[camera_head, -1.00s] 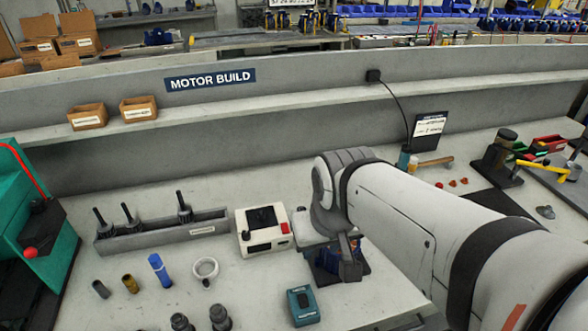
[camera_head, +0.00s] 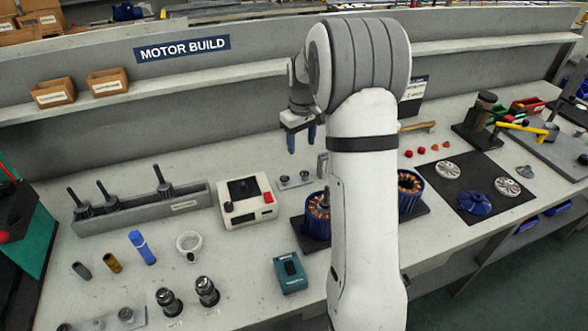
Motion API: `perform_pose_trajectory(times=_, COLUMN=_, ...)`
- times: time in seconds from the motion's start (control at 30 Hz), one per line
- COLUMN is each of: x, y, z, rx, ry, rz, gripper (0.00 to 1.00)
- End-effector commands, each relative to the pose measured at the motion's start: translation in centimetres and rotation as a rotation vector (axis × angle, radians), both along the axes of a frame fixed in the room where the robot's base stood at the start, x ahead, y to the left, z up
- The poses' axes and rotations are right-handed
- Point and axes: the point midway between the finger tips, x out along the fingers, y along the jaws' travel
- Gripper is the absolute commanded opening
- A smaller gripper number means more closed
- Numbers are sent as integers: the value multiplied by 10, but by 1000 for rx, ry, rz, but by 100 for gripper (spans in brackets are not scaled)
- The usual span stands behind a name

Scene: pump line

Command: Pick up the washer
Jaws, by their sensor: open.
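My gripper (camera_head: 302,142) is raised over the back middle of the bench, pointing down. Its two dark blue fingers are apart, with nothing seen between them. No part is plainly a washer at this size. A pale ring with a small dark piece at its lower edge (camera_head: 189,243) lies on the bench at the left middle, well left of and nearer than my gripper. A small light plate with little round parts (camera_head: 293,180) lies below my gripper in the picture; what those parts are is too small to tell. My arm hides part of the bench's middle.
A white box with a dark screen (camera_head: 247,199), a teal box (camera_head: 291,273) and blue motor stators with copper windings (camera_head: 318,214) stand mid-bench. A grey rack (camera_head: 142,208) holds rotors. A black mat (camera_head: 471,172) with metal discs lies right. Bare bench shows at the left.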

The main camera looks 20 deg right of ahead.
Motion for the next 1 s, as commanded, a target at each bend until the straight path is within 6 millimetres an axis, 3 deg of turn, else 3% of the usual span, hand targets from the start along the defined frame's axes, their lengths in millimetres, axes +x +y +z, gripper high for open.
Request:
perform_pose_trajectory(times=0.03, x=14, y=-9, z=-20, rx=2, ry=15, rz=11, gripper=53)
perform_pose_trajectory(times=0.1, x=28, y=-18, z=-38, rx=3, ry=28, rz=28, gripper=53)
perform_pose_trajectory(times=0.3, x=50, y=-34, z=-71, rx=7, ry=49, rz=60, gripper=53)
perform_pose_trajectory(times=1.0, x=51, y=-34, z=-151, rx=9, ry=52, rz=64, gripper=53)
